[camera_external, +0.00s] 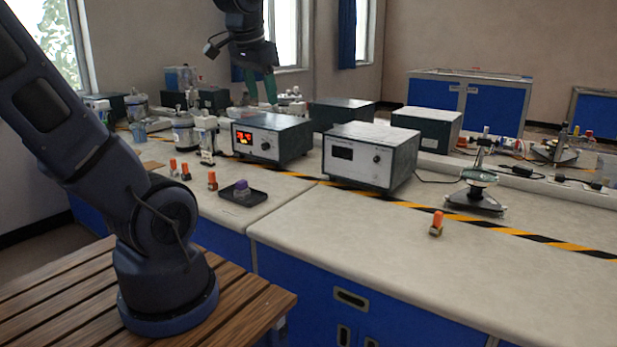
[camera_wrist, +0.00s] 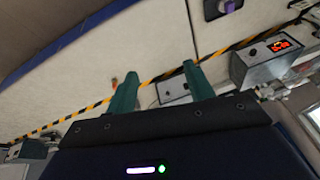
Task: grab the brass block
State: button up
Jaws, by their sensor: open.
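My gripper (camera_external: 262,92) is high above the back of the bench in the external view, with its green fingers pointing down. In the wrist view its two fingers (camera_wrist: 160,76) are spread apart with nothing between them. I cannot surely pick out a brass block. Small orange-topped pieces stand on the bench: one alone at the right (camera_external: 437,223) and several at the left, the nearest (camera_external: 212,181) beside a black tray (camera_external: 262,196). A small purple-topped object (camera_external: 241,188) sits in that tray, well below and in front of my gripper; it also shows in the wrist view (camera_wrist: 228,6).
An instrument with a lit red display (camera_external: 272,138) and a second instrument box (camera_external: 370,157) stand mid-bench. Yellow-black tape (camera_external: 520,234) crosses the bench. The front right bench top (camera_external: 350,235) is mostly clear.

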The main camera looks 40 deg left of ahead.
jog(key=w+d+f+m+g+y, duration=0.15)
jog(key=w+d+m, duration=0.4)
jog(key=w, duration=0.65)
jog(key=m+g+h, duration=0.2)
jog(key=m+g, duration=0.1)
jog(key=m, duration=0.9)
send_over(437, 226)
jog(key=w, duration=0.1)
jog(key=shift+t, duration=0.25)
jog(key=f, duration=2.6)
jog(key=shift+a+f, duration=0.2)
jog(key=shift+a, duration=0.15)
jog(key=shift+w+d+f+m, duration=0.15)
jog(key=shift+d+f+m, duration=0.05)
jog(key=shift+m, duration=0.05)
jog(key=shift+d+f, duration=0.15)
jog(key=shift+f, duration=0.35)
notch_tip(437, 226, down, 10)
jog(key=shift+f, duration=0.1)
jog(key=shift+c, duration=0.2)
